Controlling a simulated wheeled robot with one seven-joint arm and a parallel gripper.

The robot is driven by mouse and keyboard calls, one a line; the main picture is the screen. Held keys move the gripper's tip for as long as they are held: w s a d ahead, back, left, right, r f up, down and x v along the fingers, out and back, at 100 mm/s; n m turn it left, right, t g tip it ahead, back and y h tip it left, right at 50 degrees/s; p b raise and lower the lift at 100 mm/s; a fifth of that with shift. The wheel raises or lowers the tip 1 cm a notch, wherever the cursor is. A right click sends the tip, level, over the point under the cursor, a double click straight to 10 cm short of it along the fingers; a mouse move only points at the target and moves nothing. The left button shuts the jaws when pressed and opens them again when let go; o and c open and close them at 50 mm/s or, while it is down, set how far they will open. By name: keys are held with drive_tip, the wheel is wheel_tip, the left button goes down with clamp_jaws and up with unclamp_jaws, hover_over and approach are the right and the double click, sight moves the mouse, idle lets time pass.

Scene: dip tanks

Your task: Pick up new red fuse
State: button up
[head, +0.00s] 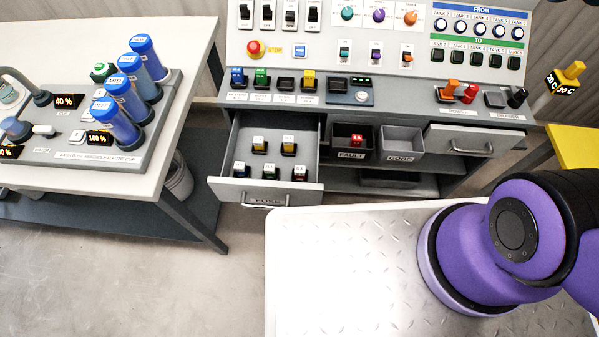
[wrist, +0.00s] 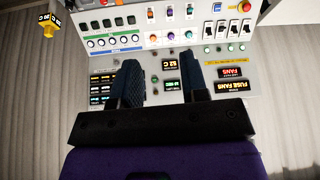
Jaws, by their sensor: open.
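In the head view, an open drawer (head: 215,188) under the control panel holds several small fuses. A fuse with a red part (head: 300,174) stands upright at the front right of the drawer. Another red fuse (head: 357,140) sits in the bin marked FAULT (head: 351,156). My gripper (wrist: 161,75) shows only in the wrist view, its two dark fingers apart with nothing between them. That view faces the control panel upside down, and no red fuse can be made out there.
Above the drawer, a fuse row holds a blue (head: 237,76), a green (head: 261,77) and a yellow fuse (head: 309,79), with a dark empty-looking socket (head: 285,84) between. The GOOD bin (head: 402,142) looks empty. A table with blue cylinders (head: 118,122) stands left.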

drive_tip(key=o, duration=0.4)
drive_tip(key=shift+w, duration=0.1)
drive_tip(key=w+a+f+g+y, duration=0.1)
drive_tip(key=w+a+f, duration=0.2)
drive_tip(key=w, duration=0.3)
drive_tip(key=w+a+f, duration=0.3)
drive_tip(key=w+a, duration=0.1)
drive_tip(key=w, duration=0.2)
drive_tip(key=w+a+f+g, duration=0.1)
drive_tip(key=w+a+f, duration=0.35)
drive_tip(key=f, duration=0.25)
drive_tip(key=w+a+f+g, duration=0.1)
drive_tip(key=w+a+f, duration=0.2)
drive_tip(key=a+f, duration=0.35)
drive_tip(key=m+g+h, duration=0.1)
drive_tip(key=g, duration=0.1)
approach(300, 169)
wheel_tip(300, 169, down, 4)
drive_tip(key=shift+s+f, duration=0.15)
drive_tip(key=shift+f, duration=0.05)
drive_tip(key=shift+w+f, duration=0.1)
drive_tip(key=shift+f, duration=1.45)
drive_tip(key=shift+w+f, duration=0.15)
drive_tip(key=shift+f, duration=1.45)
